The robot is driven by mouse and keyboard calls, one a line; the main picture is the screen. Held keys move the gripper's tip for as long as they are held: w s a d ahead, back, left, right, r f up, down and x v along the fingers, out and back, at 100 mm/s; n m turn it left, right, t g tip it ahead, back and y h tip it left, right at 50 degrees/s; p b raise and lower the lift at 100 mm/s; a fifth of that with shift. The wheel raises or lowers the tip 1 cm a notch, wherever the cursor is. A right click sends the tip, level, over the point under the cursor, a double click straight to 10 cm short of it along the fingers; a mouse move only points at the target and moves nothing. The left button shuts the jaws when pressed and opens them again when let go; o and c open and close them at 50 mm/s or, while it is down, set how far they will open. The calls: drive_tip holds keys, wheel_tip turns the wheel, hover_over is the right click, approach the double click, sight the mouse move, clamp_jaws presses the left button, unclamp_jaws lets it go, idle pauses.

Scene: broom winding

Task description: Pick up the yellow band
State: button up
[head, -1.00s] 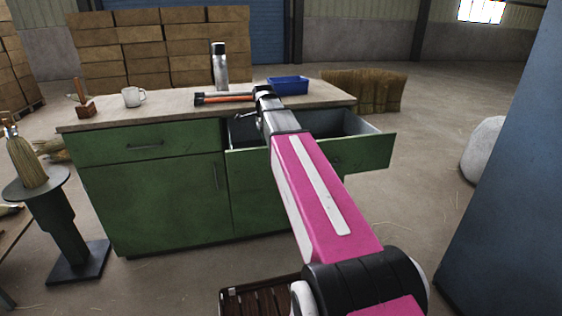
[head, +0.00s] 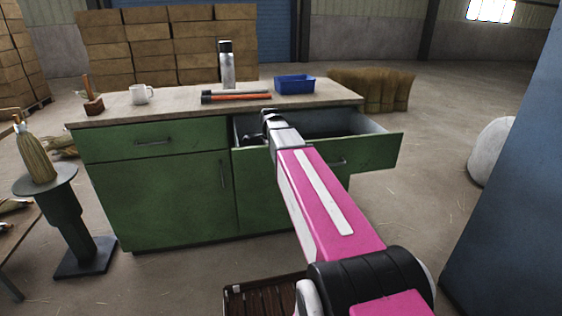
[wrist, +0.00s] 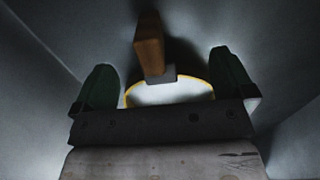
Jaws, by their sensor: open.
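The yellow band (wrist: 210,86) shows in the wrist view as a thin yellow loop on the pale floor inside the open drawer. Its near side is hidden behind the dark body of my gripper. My gripper (wrist: 163,68) is open, with one green finger on each side of the band. It looks empty. I cannot tell whether the fingers touch the band. In the head view, my gripper reaches down into the open green drawer (head: 375,152), and the band is not visible there.
A wooden-handled tool (wrist: 150,45) lies beside the band, partly between the fingers. Drawer walls are close around. On the bench top (head: 180,104) stand a blue bin (head: 294,85), a flask (head: 227,66), a mug (head: 141,93) and an orange-and-black tool (head: 236,97).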

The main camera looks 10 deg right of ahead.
drive_tip(key=shift+f, duration=0.4)
drive_tip(key=c, duration=1.8)
drive_tip(key=shift+r, duration=0.1)
